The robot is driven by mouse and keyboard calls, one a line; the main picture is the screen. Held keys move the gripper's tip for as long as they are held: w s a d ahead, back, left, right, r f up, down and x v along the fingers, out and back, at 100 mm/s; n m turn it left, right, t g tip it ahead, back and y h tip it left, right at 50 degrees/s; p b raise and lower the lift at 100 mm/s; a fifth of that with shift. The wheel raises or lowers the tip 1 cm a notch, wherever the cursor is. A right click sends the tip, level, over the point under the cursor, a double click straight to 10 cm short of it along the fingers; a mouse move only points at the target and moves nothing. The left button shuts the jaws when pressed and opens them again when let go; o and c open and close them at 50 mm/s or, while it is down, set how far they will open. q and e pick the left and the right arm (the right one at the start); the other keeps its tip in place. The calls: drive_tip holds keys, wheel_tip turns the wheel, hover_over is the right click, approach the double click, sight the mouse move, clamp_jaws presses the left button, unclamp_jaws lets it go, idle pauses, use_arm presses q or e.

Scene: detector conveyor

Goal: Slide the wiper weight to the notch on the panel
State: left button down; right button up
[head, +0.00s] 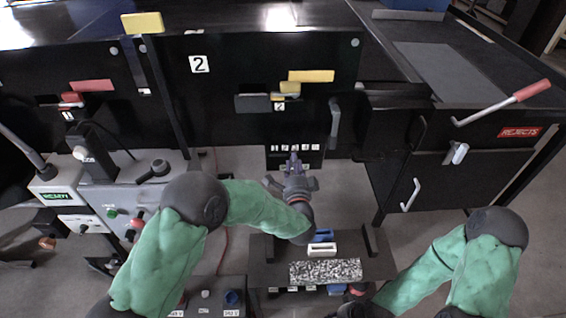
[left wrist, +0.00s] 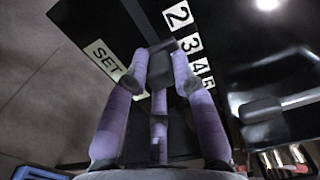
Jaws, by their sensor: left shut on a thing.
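The black panel (head: 272,160) with a row of white number labels (head: 294,147) hangs low at the centre. My left gripper (head: 294,163) reaches up to it, just below the labels. In the left wrist view, the left gripper (left wrist: 159,68) is shut on a small dark block, which I take as the wiper weight (left wrist: 160,52). The block sits between a white SET label (left wrist: 106,60) and the number labels (left wrist: 189,43), closest to 2 and 3. The notches cannot be made out.
A shelf (head: 275,272) below holds a white tray (head: 321,249), a blue item (head: 322,236) and a speckled block (head: 325,271). A rejects cabinet (head: 440,170) with handles stands right. Grey control boxes (head: 130,190) stand left. Large black panels are behind.

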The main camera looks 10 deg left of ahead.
use_arm(q)
drive_tip(key=shift+d, duration=0.25)
drive_tip(key=c, duration=1)
unclamp_jaws()
drive_tip(key=shift+c, duration=0.2)
drive_tip(key=v, duration=1.2)
